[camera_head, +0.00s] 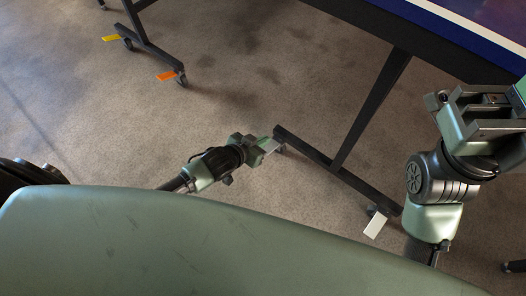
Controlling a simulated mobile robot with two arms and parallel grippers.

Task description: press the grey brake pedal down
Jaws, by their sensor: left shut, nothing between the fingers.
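The grey brake pedal (270,145) is a small pale flat plate at a caster on the near table leg's foot, in the middle of the head view. My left gripper (257,147) is shut and empty, its tips right at the pedal's left side and hiding part of it. I cannot tell whether the tips touch the pedal or how far down it is tilted. My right gripper (497,110) is raised at the right edge, partly cut off, and its jaw opening is unclear.
A white pedal (375,224) sits at the other caster of the dark leg foot (335,173). Yellow (111,38) and orange (166,76) pedals are on the far leg. The blue table top (460,30) overhangs at upper right. Open floor (230,70) lies between the legs.

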